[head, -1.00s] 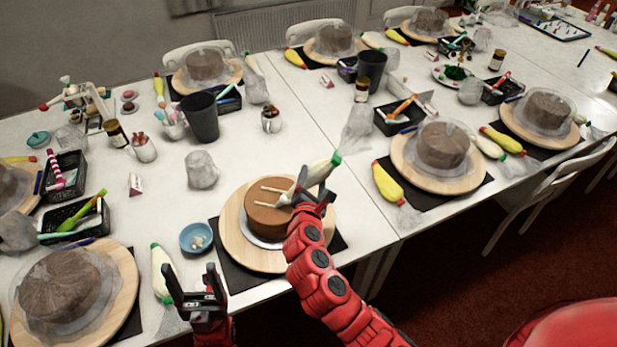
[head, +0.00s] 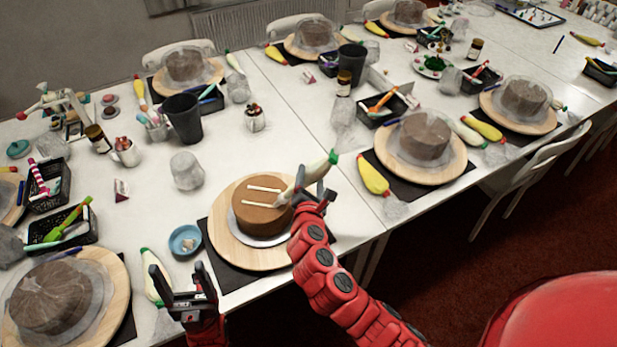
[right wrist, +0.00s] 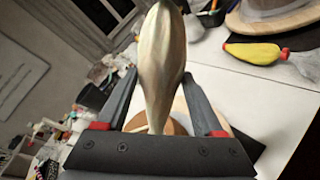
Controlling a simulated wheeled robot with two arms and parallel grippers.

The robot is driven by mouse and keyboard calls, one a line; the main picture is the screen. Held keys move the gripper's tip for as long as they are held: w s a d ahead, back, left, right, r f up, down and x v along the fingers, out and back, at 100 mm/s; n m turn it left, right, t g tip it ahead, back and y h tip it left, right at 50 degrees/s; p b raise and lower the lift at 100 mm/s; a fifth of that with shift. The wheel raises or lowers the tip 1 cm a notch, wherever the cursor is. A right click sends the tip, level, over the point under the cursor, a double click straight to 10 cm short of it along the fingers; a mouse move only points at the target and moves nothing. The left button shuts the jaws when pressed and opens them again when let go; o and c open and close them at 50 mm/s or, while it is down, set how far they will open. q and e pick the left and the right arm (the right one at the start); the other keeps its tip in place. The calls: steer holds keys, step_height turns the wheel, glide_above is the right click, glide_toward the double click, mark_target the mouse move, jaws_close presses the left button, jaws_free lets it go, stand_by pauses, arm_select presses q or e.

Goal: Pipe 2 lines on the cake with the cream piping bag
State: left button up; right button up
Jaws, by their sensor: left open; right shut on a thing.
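The brown cake (head: 255,222) sits on a white base on a round wooden turntable (head: 226,252) at the middle of the near table. Two white cream lines (head: 266,189) lie across its top, roughly side by side. My right gripper (head: 312,197) is shut on the white cream piping bag (head: 318,170) with a green end, tilted at the right edge of the cake, its tip close to the top. In the right wrist view the bag (right wrist: 162,60) fills the space between the fingers and hides most of the cake. My left gripper (head: 190,290) is open and empty, left of the turntable.
Another piping bag (head: 153,274) lies beside my left gripper. A small blue bowl (head: 186,241) stands left of the turntable. A wrapped cake (head: 52,294) is at the far left, and another (head: 424,135) at the right. A dark cup (head: 184,118) stands behind.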

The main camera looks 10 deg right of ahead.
mark_target(311, 166)
steer(key=o, duration=0.9)
steer(key=shift+c, duration=0.2)
steer(key=c, duration=0.4)
steer(key=shift+o, duration=0.2)
steer(key=shift+r, duration=0.1)
steer(key=shift+r+p, duration=1.7)
steer(key=shift+r, duration=0.2)
